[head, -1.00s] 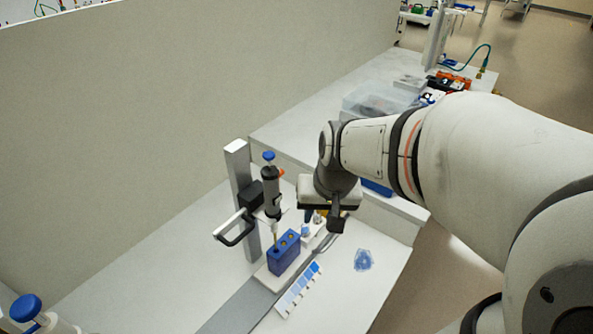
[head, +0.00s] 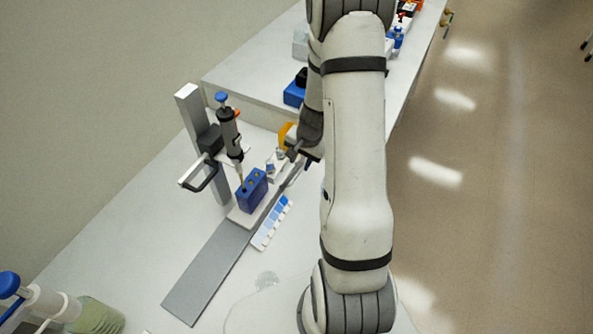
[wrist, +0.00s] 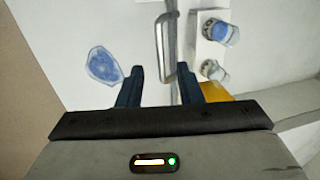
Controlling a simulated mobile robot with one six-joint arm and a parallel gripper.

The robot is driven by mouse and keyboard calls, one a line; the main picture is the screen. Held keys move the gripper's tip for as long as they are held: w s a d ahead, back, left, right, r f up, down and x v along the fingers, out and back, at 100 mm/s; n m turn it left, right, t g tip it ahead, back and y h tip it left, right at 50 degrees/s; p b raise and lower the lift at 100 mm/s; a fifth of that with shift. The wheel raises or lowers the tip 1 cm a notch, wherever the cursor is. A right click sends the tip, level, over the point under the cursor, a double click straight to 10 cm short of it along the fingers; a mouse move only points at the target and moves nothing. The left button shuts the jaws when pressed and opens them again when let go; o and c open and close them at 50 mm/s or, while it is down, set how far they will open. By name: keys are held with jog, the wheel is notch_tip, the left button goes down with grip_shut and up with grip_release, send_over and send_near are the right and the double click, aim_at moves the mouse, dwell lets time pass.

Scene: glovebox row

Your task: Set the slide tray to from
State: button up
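A white slide tray (head: 237,217) sits on a grey rail (head: 208,276) in the head view. It carries a blue block (head: 252,190) with holes in its top, under an upright pipette (head: 229,130) on a stand. Behind the block are small blue-capped vials (head: 271,167), also seen on a white holder in the wrist view (wrist: 217,32). A grey metal bar (wrist: 177,75) runs toward my gripper (wrist: 160,90). The gripper is open, with the bar's near end roughly between its fingers; contact cannot be told. In the head view my arm partly hides the gripper.
A blue-and-white colour strip (head: 271,223) lies right of the tray. A clear blotch (head: 266,280) lies on the bench in front. A yellow object (head: 286,135) stands close beside the gripper. A capped bottle (head: 40,302) is at the lower left.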

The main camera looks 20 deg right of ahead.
aim_at(296, 175)
jog(key=f, duration=0.4)
jog(key=w+a+f+b, duration=0.1)
jog(key=f, duration=0.1)
jog(key=shift+f, duration=0.4)
jog(key=shift+c, duration=0.4)
grip_shut()
jog(key=shift+d, duration=0.1)
